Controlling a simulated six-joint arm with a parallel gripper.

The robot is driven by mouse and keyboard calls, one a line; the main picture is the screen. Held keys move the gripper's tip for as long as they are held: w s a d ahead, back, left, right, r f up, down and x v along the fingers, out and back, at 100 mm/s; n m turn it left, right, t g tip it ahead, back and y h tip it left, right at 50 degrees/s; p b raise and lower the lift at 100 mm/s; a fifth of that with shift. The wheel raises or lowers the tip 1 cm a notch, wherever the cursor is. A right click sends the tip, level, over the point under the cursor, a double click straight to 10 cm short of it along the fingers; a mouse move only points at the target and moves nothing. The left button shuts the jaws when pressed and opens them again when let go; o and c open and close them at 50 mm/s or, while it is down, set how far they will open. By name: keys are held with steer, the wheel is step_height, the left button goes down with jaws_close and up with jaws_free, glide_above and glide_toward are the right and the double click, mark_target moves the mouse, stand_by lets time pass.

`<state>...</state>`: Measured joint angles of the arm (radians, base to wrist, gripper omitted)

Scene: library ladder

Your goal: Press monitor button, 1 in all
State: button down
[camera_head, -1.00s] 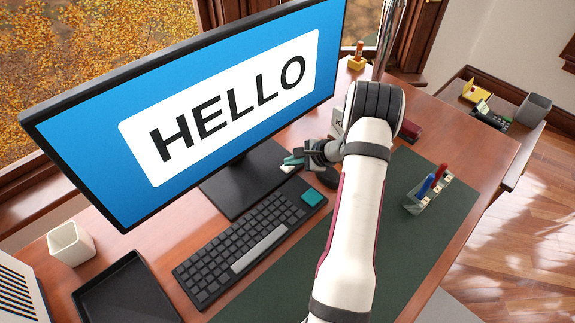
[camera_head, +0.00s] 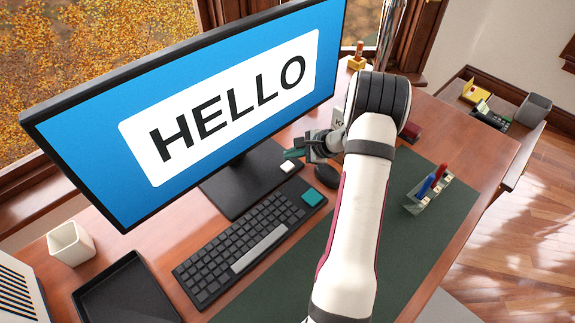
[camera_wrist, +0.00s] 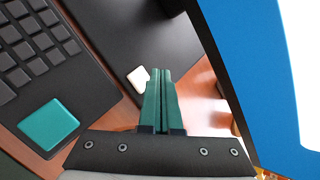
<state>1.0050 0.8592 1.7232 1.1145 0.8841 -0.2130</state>
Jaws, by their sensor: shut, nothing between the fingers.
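The monitor (camera_head: 230,100) shows HELLO in black on a white panel over blue, and its screen edge also fills the right of the wrist view (camera_wrist: 240,70). I cannot make out a button on its frame. My gripper (camera_head: 290,154) is shut and empty, its teal fingers below the monitor's lower right edge. In the wrist view the closed fingertips (camera_wrist: 160,72) point toward the dark monitor stand (camera_wrist: 145,30). A small white rounded piece (camera_wrist: 138,79) lies just left of the fingertips in that view. I cannot tell whether it is the button.
The black keyboard (camera_head: 245,245) with a teal key (camera_head: 312,196) lies in front of the stand. A dark mouse (camera_head: 326,176) is below my gripper. A pen holder (camera_head: 428,194), white cup (camera_head: 71,243) and black tray (camera_head: 125,292) stand on the desk.

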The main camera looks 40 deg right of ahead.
mark_target(291, 167)
steer(key=shift+r, duration=1.75)
